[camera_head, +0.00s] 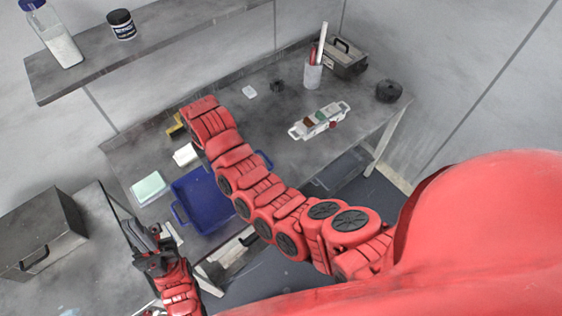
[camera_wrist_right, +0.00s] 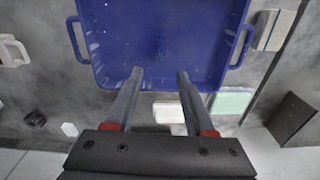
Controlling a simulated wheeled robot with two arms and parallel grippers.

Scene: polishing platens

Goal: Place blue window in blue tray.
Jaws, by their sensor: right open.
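The blue tray (camera_head: 181,216) lies on the grey table, partly covered by my right arm in the head view. In the right wrist view the tray (camera_wrist_right: 105,70) fills the top. My right gripper (camera_wrist_right: 160,73) is open, with its fingertips in front of the tray's near edge and nothing between them. In the head view it is hidden behind my arm. A small darker blue patch (camera_wrist_right: 161,45) shows on the tray floor; I cannot tell whether it is the blue window. My left gripper (camera_head: 150,243) is at the lower left, its finger gap unclear.
A pale green pad (camera_head: 149,188) and a white block (camera_head: 185,155) lie beside the tray. Further along are a white device (camera_head: 320,121), a cup with rods (camera_head: 312,76), a grey toolbox (camera_head: 345,59) and a black round item (camera_head: 389,91). A shelf (camera_head: 150,38) overhangs the back left.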

